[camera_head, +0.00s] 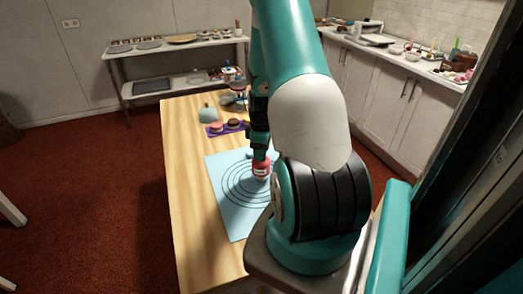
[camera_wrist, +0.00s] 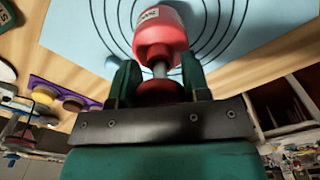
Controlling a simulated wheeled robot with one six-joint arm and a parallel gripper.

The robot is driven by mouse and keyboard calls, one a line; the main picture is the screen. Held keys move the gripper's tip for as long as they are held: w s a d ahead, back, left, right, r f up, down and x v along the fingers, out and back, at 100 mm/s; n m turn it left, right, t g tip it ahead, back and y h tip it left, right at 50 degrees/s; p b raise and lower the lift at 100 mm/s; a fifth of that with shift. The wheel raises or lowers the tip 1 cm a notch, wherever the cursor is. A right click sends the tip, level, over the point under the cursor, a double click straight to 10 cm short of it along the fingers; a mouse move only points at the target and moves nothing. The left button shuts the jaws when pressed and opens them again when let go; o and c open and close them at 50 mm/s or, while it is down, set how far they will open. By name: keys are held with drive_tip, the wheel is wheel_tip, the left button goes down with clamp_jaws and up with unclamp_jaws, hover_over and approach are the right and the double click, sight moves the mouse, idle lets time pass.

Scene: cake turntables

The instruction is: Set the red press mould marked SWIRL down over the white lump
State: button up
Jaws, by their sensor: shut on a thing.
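My gripper (camera_head: 260,152) is shut on the red press mould (camera_head: 261,166), which hangs below the fingers over the light blue mat. In the wrist view my gripper (camera_wrist: 160,76) has its two dark green fingers either side of the mould's narrow grey stem. The mould's red body (camera_wrist: 160,45) points away from the fingers, with a white label whose word I cannot read fully. The blue mat (camera_head: 229,222) has dark concentric rings. I cannot tell whether the mould touches the mat. I cannot make out the white lump in either view; the mould or my arm may hide it.
The mat lies on a wooden table (camera_head: 190,200). A shelf (camera_head: 160,45) stands at the back wall. The table's left strip is clear.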

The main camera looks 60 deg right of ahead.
drive_tip(key=shift+s+f, duration=0.1)
drive_tip(key=shift+f, duration=0.1)
idle(0.3)
drive_tip(key=shift+f+b, duration=1.35)
drive_tip(key=shift+f, duration=0.4)
drive_tip(key=o, duration=1.7)
drive_tip(key=shift+r+p, duration=2.8)
drive_tip(key=shift+r, duration=0.75)
